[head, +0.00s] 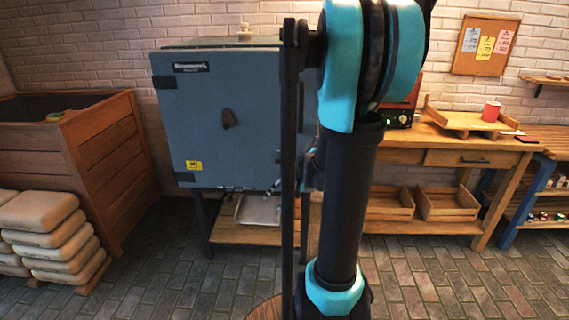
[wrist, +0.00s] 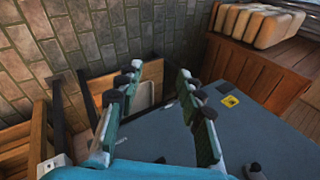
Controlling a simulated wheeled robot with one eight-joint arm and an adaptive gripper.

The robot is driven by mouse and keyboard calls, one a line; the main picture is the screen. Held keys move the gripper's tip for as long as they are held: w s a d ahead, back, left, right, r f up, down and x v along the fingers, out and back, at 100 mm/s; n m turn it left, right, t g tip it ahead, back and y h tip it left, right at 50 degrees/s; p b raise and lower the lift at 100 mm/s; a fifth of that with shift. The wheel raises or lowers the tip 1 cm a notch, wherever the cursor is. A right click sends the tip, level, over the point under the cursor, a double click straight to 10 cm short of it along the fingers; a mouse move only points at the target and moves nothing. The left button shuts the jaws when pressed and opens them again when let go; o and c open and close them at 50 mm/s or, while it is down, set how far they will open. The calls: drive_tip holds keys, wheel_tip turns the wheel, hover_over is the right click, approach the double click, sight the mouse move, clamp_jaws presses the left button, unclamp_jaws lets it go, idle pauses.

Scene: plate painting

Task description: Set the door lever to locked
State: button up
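The blue-grey kiln-like cabinet (head: 200,90) stands left of centre in the head view, its door closed as far as I can tell. A small dark lever (head: 228,119) sits near the middle of the door front, tilted slightly from upright. In the wrist view the door face (wrist: 235,125) lies at the lower right, with a dark knob-like part, probably the lever (wrist: 256,168), at the bottom edge. My gripper (wrist: 160,80) is open and empty, its fingers spread apart. In the head view my arm hides most of it, beside the door's lower right corner.
A yellow label (head: 194,165) is on the door's lower left. A wooden bin (head: 90,150) and stacked pale bags (head: 42,225) stand to the left. A wooden workbench (head: 450,150) with a red cup (head: 491,111) stands to the right.

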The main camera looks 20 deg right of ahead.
drive_tip(key=w+d+r+m+t+y, duration=0.2)
drive_tip(key=w+d+m+y, duration=0.15)
drive_tip(key=w+d, duration=0.6)
drive_tip(key=m+t+y, duration=0.3)
drive_tip(key=m+t, duration=0.1)
approach(289, 162)
drive_tip(key=x, duration=1.2)
drive_tip(key=shift+w+a, duration=0.1)
drive_tip(key=shift+c, duration=0.6)
clamp_jaws()
